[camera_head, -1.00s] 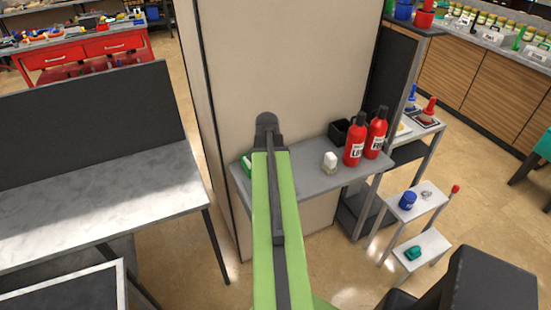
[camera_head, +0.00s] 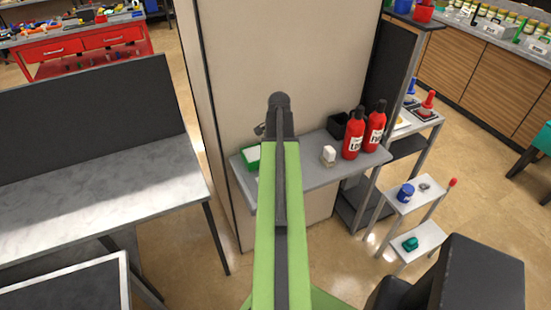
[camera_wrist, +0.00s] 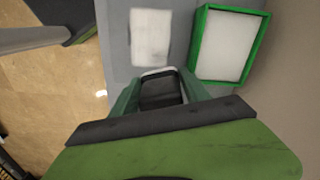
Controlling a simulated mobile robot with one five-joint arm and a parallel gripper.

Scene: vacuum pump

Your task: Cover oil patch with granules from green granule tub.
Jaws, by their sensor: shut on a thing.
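The green granule tub (camera_head: 251,157) stands on the grey shelf, just left of my arm. In the wrist view the tub (camera_wrist: 200,40) is at the upper right, a green-rimmed rectangle filled with pale granules. My gripper (camera_wrist: 160,88) is shut on a small dark thing with a pale rim (camera_wrist: 162,73), perhaps a scoop. It is below and left of the tub in that view, apart from it. In the head view my arm mostly hides the gripper. I cannot make out the oil patch.
The grey shelf (camera_head: 305,172) also bears a white block (camera_head: 328,155), two red bottles (camera_head: 354,133) and a black bin (camera_head: 337,124). A pale rectangle (camera_wrist: 150,37) lies left of the tub in the wrist view. A tall beige panel (camera_head: 270,50) stands behind the shelf.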

